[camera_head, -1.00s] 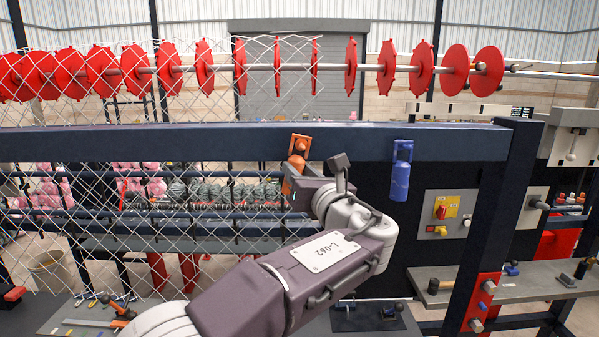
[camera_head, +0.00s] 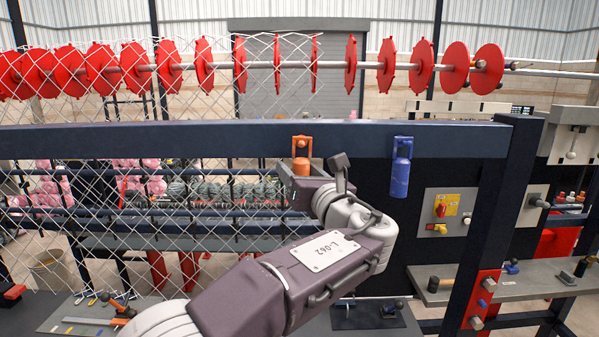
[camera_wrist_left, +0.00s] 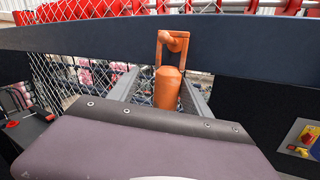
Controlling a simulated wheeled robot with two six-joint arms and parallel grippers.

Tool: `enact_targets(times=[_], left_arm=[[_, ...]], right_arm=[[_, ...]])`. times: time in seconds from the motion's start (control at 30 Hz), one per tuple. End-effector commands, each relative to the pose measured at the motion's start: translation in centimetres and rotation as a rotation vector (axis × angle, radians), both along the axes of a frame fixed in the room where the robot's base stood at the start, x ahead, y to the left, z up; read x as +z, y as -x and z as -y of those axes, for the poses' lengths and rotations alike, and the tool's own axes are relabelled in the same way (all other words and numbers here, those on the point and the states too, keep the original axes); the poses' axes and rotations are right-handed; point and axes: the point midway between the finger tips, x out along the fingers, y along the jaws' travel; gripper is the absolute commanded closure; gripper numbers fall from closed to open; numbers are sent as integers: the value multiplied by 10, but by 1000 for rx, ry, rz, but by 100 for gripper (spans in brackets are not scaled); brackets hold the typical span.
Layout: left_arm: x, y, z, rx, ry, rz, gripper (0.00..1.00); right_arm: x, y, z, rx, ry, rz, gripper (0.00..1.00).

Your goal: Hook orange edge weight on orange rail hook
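The orange edge weight (camera_head: 301,167) is upright at the front of the dark blue rail, with its handle loop at the orange rail hook (camera_wrist_left: 178,43). In the left wrist view the loop surrounds the hook's rounded end, and the weight's body (camera_wrist_left: 167,90) hangs below. My left gripper (camera_head: 291,181) is below the rail, around the lower body. Its two grey fingers stand apart in the left wrist view (camera_wrist_left: 163,92), with a gap showing on the weight's left side. The weight's lower end is hidden behind my wrist. My right gripper is out of view.
A blue weight (camera_head: 401,170) hangs on the same rail (camera_head: 200,138) to the right. Wire mesh (camera_head: 90,210) covers the left. A tool bench (camera_head: 75,318) is low at left, and a control panel (camera_head: 447,215) stands at right.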

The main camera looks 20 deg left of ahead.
Motion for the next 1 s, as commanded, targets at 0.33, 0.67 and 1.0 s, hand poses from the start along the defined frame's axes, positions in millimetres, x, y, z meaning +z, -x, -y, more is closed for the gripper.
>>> enact_targets(times=[0.33,0.67,1.0], left_arm=[[-10,43,36,-7,2,4,43],[-7,72,56,0,0,1,43],[-151,67,-83,318,24,-194,43]], right_arm=[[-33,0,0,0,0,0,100],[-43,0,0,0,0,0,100],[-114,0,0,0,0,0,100]])
